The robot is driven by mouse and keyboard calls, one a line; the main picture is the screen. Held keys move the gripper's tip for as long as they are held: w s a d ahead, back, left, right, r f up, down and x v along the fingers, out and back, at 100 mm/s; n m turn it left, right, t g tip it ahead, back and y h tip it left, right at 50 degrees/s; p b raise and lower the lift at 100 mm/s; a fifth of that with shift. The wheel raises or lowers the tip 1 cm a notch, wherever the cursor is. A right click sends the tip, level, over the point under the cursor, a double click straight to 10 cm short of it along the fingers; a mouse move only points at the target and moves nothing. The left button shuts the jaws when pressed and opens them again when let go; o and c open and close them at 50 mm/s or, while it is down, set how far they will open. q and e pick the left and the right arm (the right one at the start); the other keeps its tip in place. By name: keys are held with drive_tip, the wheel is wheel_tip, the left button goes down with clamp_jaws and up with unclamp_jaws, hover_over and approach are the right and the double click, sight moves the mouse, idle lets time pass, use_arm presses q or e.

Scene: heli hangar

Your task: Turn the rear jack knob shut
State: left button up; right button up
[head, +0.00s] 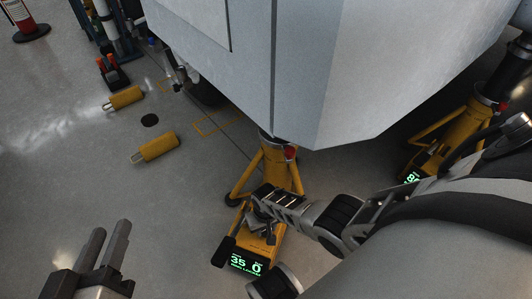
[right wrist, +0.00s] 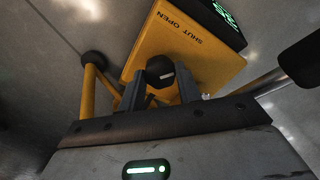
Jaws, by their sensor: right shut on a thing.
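The yellow jack (head: 277,170) stands under the grey fuselage, with a lit green display (head: 247,264) on its yellow box. In the right wrist view, the box (right wrist: 188,50) carries the words SHUT and OPEN. The round black knob (right wrist: 160,70) sits in front of that label, between the fingertips of my right gripper (right wrist: 159,90). My right gripper (head: 260,212) is shut on the knob and hides it in the head view. My left gripper (head: 104,248) is empty over the floor at lower left, its two fingers apart.
A second yellow jack (head: 445,145) stands at the right, partly behind my right arm. Two yellow cylinders (head: 125,98) (head: 155,147) lie on the floor at left. The grey fuselage (head: 300,70) hangs low above the jack. Floor between my left gripper and the jack is clear.

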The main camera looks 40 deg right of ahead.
drive_tip(key=shift+m, duration=0.7)
drive_tip(key=o, duration=1)
